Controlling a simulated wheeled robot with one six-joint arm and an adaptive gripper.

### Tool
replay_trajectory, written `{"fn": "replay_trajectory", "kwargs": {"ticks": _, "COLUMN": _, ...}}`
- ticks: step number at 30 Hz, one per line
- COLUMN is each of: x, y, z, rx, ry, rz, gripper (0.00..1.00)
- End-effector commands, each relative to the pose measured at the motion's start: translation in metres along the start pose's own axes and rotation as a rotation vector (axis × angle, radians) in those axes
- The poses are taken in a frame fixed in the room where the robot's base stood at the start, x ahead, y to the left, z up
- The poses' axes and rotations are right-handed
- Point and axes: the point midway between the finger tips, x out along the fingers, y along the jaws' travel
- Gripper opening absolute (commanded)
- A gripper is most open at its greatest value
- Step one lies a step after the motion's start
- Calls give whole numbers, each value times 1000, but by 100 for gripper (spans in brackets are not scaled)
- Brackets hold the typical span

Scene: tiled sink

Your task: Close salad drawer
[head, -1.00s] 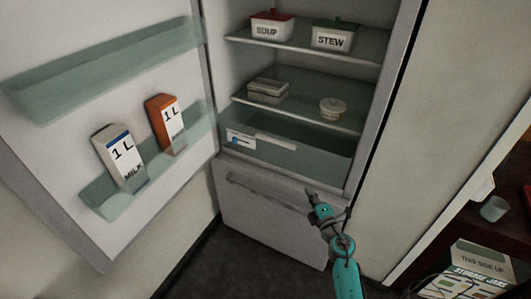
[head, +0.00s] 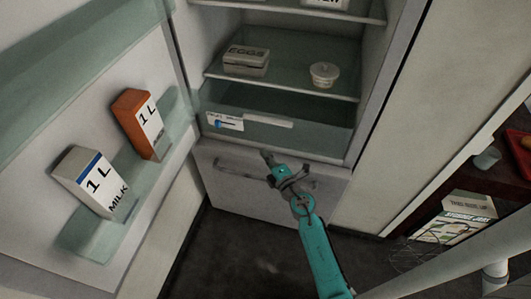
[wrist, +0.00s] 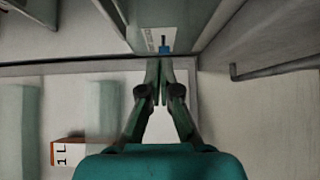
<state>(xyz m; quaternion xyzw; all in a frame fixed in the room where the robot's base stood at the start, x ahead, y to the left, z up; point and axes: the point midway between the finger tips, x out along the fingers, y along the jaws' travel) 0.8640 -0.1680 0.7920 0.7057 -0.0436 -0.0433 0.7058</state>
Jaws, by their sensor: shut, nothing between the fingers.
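The salad drawer (head: 283,136) is a greenish see-through bin at the bottom of the open fridge compartment, with a white strip and a label with a blue mark on its front. Its dark inside shows over the front, so it looks at least partly pulled out. In the wrist view the drawer (wrist: 184,12) is at the top, its label just beyond my fingertips. My gripper (head: 266,156) is shut and empty, just below the drawer front in the head view; it also shows in the wrist view (wrist: 160,64). I cannot tell whether the fingertips touch the drawer.
The fridge door (head: 60,140) stands open at the left, its shelf holding a milk carton (head: 92,183) and an orange carton (head: 139,124). An egg box (head: 246,60) and a small tub (head: 324,74) sit above the drawer. The lower freezer front (head: 270,197) has a bar handle.

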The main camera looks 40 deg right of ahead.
Motion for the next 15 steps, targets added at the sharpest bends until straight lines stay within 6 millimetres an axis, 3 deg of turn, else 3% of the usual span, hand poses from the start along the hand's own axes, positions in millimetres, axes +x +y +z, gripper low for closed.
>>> {"fn": "replay_trajectory", "kwargs": {"ticks": 12, "x": 75, "y": 1, "z": 0, "rx": 0, "ry": 1, "rz": 1, "gripper": 0}}
{"fn": "replay_trajectory", "kwargs": {"ticks": 15, "x": 85, "y": 0, "z": 13, "rx": 1, "ry": -2, "rz": 0, "gripper": 0}}
